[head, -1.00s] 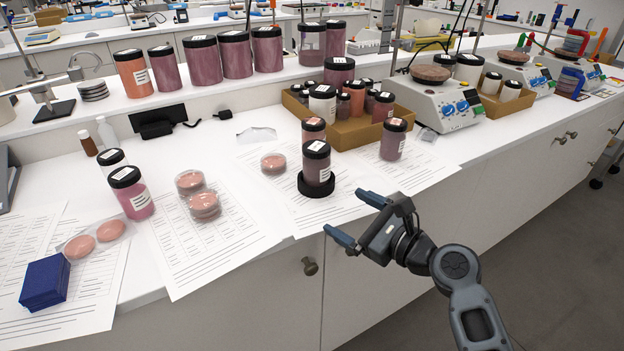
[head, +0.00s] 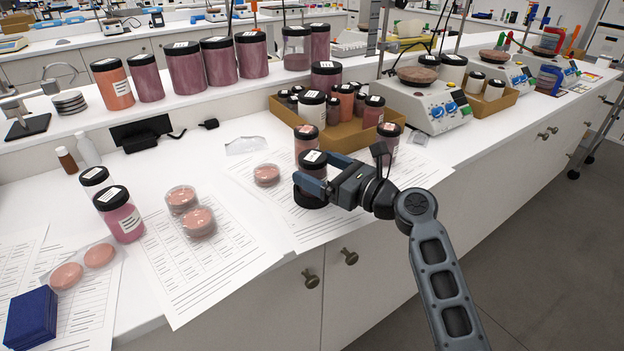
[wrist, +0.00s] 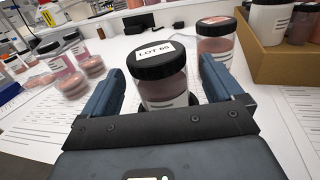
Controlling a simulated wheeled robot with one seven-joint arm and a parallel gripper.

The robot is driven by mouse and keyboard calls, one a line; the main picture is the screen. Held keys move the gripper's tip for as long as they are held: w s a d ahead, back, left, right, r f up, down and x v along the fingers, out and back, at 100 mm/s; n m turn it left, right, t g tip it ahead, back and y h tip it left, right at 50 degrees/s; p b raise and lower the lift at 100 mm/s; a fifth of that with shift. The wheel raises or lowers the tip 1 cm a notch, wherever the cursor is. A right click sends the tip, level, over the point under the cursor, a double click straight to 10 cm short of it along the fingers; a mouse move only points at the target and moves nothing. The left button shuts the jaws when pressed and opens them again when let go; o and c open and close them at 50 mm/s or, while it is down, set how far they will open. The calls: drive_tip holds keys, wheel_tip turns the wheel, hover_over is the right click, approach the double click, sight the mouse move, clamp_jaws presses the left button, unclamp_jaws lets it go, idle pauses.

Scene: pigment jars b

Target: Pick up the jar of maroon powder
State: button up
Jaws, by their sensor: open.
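A jar of maroon powder (wrist: 164,90) with a black lid and a white label marked LOT stands upright between the fingers of my gripper (wrist: 170,88) in the wrist view. In the head view the same jar (head: 313,160) shows mostly its lid, with its body largely hidden by my gripper (head: 312,187). The jar stands on or in a black round base (head: 305,201). My gripper is open, one finger on each side of the jar, with a visible gap at the sides. Whether a finger touches it, I cannot tell.
A jar of paler pinkish powder (wrist: 215,42) stands just behind, and another jar (head: 390,135) is to the right. A cardboard tray (head: 350,138) of small jars lies beyond. Petri dishes (head: 267,175) and papers (head: 205,255) lie to the left. The bench's front edge is close.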

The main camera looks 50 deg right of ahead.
drive_tip(key=shift+w+a, duration=0.1)
drive_tip(key=shift+w, duration=1.75)
drive_tip(key=shift+f, duration=0.1)
drive_tip(key=shift+c, duration=0.4)
drive_tip(key=c, duration=1.1)
